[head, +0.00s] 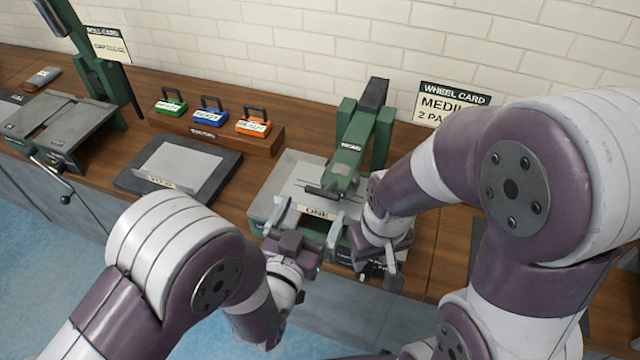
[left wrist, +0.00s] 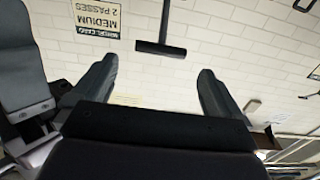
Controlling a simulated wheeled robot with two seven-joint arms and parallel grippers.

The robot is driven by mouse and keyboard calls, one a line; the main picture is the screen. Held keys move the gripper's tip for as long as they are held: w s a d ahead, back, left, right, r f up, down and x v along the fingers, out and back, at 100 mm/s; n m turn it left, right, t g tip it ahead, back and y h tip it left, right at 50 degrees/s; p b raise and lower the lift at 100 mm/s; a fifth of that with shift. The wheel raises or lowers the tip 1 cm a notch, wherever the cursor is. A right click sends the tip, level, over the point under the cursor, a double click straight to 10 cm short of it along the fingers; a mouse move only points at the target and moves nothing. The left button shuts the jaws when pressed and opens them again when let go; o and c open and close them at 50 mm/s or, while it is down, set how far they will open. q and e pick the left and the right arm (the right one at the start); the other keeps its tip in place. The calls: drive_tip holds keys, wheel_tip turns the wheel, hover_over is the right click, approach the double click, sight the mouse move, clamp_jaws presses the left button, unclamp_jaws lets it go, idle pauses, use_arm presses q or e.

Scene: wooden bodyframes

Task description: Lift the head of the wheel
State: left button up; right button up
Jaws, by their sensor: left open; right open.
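The wheel machine has a green head (head: 350,150) on a dark green column, lowered over a grey bed (head: 275,190). A dark crossbar handle (head: 322,193) sticks out at the front of the head. A dark T-shaped bar, apparently this handle, shows in the left wrist view (left wrist: 160,48), beyond and between my left fingers. My left gripper (head: 308,224) is open in front of the machine, its fingers apart and empty; it also shows in the left wrist view (left wrist: 158,88). My right gripper (head: 378,270) is open at the machine's front right, partly hidden by its own wrist.
A "WHEEL CARD" sign (head: 453,103) reads medium, 2 passes. A card marked "ONE" (head: 316,211) is at the bed's front. Left are a dark tray (head: 215,180), a rack of coloured blocks (head: 212,131) and another green machine (head: 65,128). A brick wall stands behind.

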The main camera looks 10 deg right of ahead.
sight(322, 192)
use_arm(q)
drive_tip(key=p+x, duration=0.1)
drive_tip(key=x, duration=0.7)
drive_tip(key=shift+w+d, duration=0.2)
drive_tip(key=shift+w, duration=0.05)
